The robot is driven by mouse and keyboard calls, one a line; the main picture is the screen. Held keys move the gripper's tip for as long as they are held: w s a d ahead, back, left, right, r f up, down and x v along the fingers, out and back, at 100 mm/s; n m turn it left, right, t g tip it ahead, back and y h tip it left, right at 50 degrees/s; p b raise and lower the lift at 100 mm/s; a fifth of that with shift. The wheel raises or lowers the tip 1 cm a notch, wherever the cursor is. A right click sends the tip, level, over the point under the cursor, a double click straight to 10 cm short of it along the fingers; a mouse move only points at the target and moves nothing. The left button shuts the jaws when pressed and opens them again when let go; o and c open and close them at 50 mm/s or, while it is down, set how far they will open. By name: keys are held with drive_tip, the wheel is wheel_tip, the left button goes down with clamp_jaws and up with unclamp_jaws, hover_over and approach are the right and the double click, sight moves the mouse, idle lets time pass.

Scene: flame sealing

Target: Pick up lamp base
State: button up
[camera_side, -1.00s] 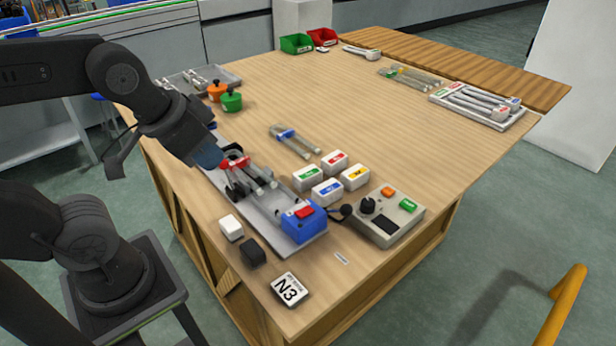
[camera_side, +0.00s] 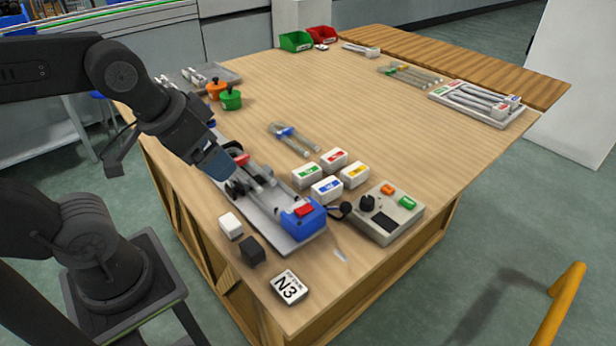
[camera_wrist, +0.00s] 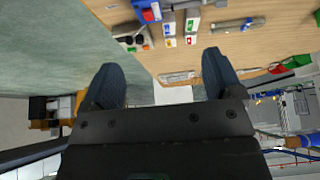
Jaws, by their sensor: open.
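My gripper (camera_side: 216,164) is over the left end of the long metal fixture (camera_side: 226,193) in the side view. In the wrist view its two fingers (camera_wrist: 160,80) are wide apart with nothing between them. A glass piece with a red clip (camera_side: 241,158) lies on the fixture next to the fingers and is partly hidden by them. I cannot tell whether they touch it. A similar glass piece with a blue clip (camera_side: 287,132) lies on the bare table. I cannot tell for certain which thing is the lamp base.
A blue block (camera_side: 304,220) with a red top stands at the fixture's right end. Several small labelled boxes (camera_side: 327,190) and a grey control box (camera_side: 386,217) stand right of it. Orange and green pots (camera_side: 231,98) stand behind. The table's middle is clear.

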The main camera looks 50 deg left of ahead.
drive_tip(key=w+r+m+g, duration=0.1)
drive_tip(key=w+m, duration=0.3)
drive_tip(key=w, duration=0.1)
drive_tip(key=m+g, duration=0.5)
drive_tip(key=m, duration=0.9)
hover_over(307, 170)
wheel_tip(307, 170, down, 10)
drive_tip(key=shift+m, duration=0.3)
wheel_tip(307, 170, down, 8)
drive_tip(key=shift+w+d+f, duration=0.1)
drive_tip(key=shift+w, duration=0.05)
drive_tip(key=shift+s+f, duration=0.2)
drive_tip(key=shift+f, duration=2.55)
drive_tip(key=c, duration=0.7)
